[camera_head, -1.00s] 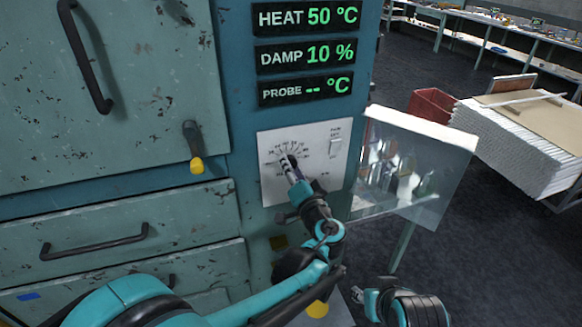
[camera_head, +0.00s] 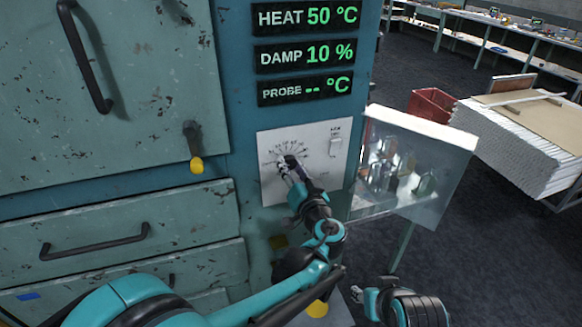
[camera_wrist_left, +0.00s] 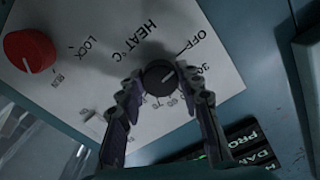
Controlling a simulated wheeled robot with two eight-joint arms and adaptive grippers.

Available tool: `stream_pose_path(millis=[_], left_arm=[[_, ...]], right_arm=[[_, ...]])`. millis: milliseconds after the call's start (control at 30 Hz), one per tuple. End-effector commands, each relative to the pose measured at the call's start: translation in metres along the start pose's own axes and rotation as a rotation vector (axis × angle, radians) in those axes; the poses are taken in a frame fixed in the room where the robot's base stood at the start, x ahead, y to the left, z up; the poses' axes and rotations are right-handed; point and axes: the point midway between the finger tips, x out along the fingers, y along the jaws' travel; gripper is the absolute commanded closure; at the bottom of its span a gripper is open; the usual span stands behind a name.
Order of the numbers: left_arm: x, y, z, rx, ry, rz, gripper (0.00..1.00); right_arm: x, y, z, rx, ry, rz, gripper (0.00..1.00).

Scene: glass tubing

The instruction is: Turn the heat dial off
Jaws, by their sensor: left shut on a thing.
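The black heat dial (camera_wrist_left: 160,76) sits on a white panel (camera_wrist_left: 60,95) printed HEAT °C, with a scale and an OFF mark. My left gripper (camera_wrist_left: 160,88) has one finger on each side of the dial and is shut on it. In the head view my left gripper (camera_head: 288,166) covers most of the dial on the white panel (camera_head: 333,180). A light pointer line shows on the dial, but its exact setting is hard to read. The HEAT display (camera_head: 305,17) reads 50 °C. My right gripper (camera_head: 358,295) is low at the bottom; its jaws are too small to judge.
A red knob (camera_wrist_left: 30,50) is beside a LOCK mark on the same panel. A small switch (camera_head: 335,147) is right of the dial. DAMP (camera_head: 305,55) reads 10 % and PROBE shows dashes. A clear-fronted box (camera_head: 415,170) with bottles stands close on the right.

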Motion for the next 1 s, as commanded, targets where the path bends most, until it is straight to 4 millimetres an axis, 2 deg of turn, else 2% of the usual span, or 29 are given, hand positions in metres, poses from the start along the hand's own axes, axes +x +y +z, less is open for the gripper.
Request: stream_pose_path(millis=[167,200,233,267,533,633,1000], left_arm=[[-0.001,0.001,0.002,-0.003,-0.003,0.002,0.94],[-0.001,0.001,0.002,-0.003,-0.003,0.002,0.54],[-0.001,0.001,0.001,-0.003,-0.003,0.002,0.47],[0.0,0.001,0.001,-0.002,-0.003,0.001,0.44],[-0.001,0.0,0.001,-0.001,-0.001,0.001,0.44],[-0.007,0.001,0.0,0.0,-0.001,0.002,0.44],[-0.065,0.001,0.001,-0.001,0.0,0.004,0.44]], right_arm=[[0.0,0.0,0.0,0.0,0.0,0.0,0.6],[0.0,0.0,0.0,0.0,0.0,0.0,0.6],[0.0,0.0,0.0,0.0,0.0,0.0,0.6],[0.0,0.0,0.0,0.0,0.0,0.0,0.6],[0.0,0.0,0.0,0.0,0.0,0.0,0.6],[0.0,0.0,0.0,0.0,0.0,0.0,0.6],[0.0,0.0,0.0,0.0,0.0,0.0,0.6]])
